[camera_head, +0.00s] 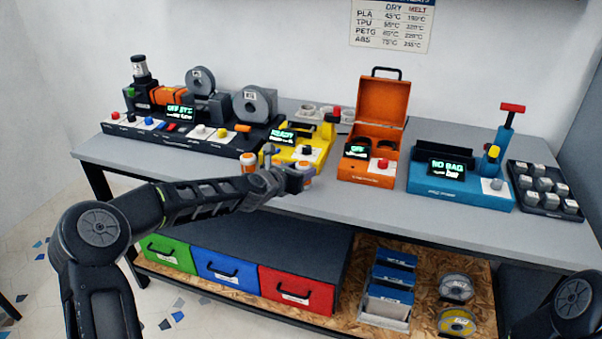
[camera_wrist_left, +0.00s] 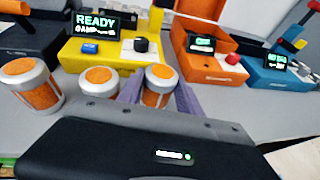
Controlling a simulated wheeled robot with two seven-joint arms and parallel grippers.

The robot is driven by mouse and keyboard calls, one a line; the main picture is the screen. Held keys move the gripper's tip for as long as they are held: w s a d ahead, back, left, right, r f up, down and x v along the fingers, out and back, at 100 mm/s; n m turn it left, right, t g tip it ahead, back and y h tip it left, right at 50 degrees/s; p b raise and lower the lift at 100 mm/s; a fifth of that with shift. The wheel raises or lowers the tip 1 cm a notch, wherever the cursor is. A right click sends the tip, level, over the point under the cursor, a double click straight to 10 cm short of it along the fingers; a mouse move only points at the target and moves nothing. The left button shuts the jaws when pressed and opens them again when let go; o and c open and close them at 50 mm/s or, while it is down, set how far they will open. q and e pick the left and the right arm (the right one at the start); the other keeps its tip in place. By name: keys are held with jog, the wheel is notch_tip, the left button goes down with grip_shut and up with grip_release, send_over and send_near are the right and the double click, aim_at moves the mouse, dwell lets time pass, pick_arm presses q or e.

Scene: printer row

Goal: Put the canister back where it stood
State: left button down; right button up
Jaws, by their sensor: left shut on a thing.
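My left gripper (camera_head: 298,178) is low over the front of the grey bench, before the yellow machine. In the left wrist view its purple fingers (camera_wrist_left: 158,98) are closed around the rightmost canister (camera_wrist_left: 159,86), white-grey with an orange lid and orange side. The held canister looks upright; its base is hidden, so I cannot tell whether it touches the bench. Two similar canisters stand to its left: a middle one (camera_wrist_left: 101,81) and a left one (camera_wrist_left: 30,86). In the head view, one canister (camera_head: 249,162) shows left of my gripper. My right gripper is out of view.
Close behind the canisters is the yellow machine (camera_head: 300,152) reading READY. An open orange box machine (camera_head: 377,125) and a blue sealer (camera_head: 461,187) stand to the right. A black control row (camera_head: 190,142) is on the left. Bare bench (camera_head: 352,200) lies right of my gripper.

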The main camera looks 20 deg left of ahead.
pick_arm(q)
jog(key=shift+f, duration=0.35)
jog(key=shift+f, duration=0.15)
jog(key=c, duration=0.8)
grip_release()
jog(key=shift+r, duration=0.2)
